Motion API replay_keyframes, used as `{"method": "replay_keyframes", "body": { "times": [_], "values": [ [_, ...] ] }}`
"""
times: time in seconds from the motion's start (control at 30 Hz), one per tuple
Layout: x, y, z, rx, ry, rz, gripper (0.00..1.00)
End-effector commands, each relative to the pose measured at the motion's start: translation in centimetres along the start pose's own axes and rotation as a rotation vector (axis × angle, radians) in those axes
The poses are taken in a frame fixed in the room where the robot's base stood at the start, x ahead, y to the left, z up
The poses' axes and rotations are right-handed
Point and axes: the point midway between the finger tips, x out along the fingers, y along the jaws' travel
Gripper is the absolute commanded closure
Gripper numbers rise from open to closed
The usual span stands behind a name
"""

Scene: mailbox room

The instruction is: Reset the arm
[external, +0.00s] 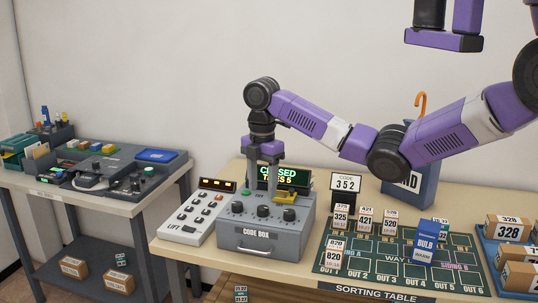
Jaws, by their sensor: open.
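My purple and grey arm reaches in from the right side of the external view. Its gripper (265,176) points down over the back of the grey code box (262,243), with its two fingers apart. A small yellow part (285,198) on top of the box is close to the right finger; I cannot tell whether they touch. A small green button (246,191) is by the left finger. I see nothing held between the fingers. Several black knobs sit on the box's sloped face.
A keypad panel (193,212) stands left of the box. Behind it are a lit sign (291,178) and a code card (346,184). The green sorting mat (385,278) with small upright boxes lies to the right, beside a blue parcel tray (487,262). A second table (95,205) stands left.

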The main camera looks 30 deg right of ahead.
Motion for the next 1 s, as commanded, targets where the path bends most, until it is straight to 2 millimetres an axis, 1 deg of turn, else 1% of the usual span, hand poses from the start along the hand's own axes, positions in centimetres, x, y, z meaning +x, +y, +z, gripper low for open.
{"method": "replay_keyframes", "body": {
  "times": [0.03,0.1,0.2,0.8,0.87,0.93,0.97,1.0],
  "values": [
    [-0.7,0.1,0.0,0.000,0.000,0.002,0.49],
    [-1.4,0.1,0.0,0.000,0.000,0.001,0.49],
    [-1.9,0.0,0.0,0.001,0.000,0.000,0.49],
    [-2.1,0.1,0.0,0.020,0.001,0.003,0.49],
    [-2.1,0.9,-0.3,0.058,0.012,0.036,0.49],
    [-2.4,2.6,-0.7,0.114,0.032,0.106,0.49],
    [-2.8,3.5,-1.0,0.138,0.044,0.150,0.49],
    [-3.5,4.9,-1.4,0.173,0.064,0.216,0.49]
  ]
}}
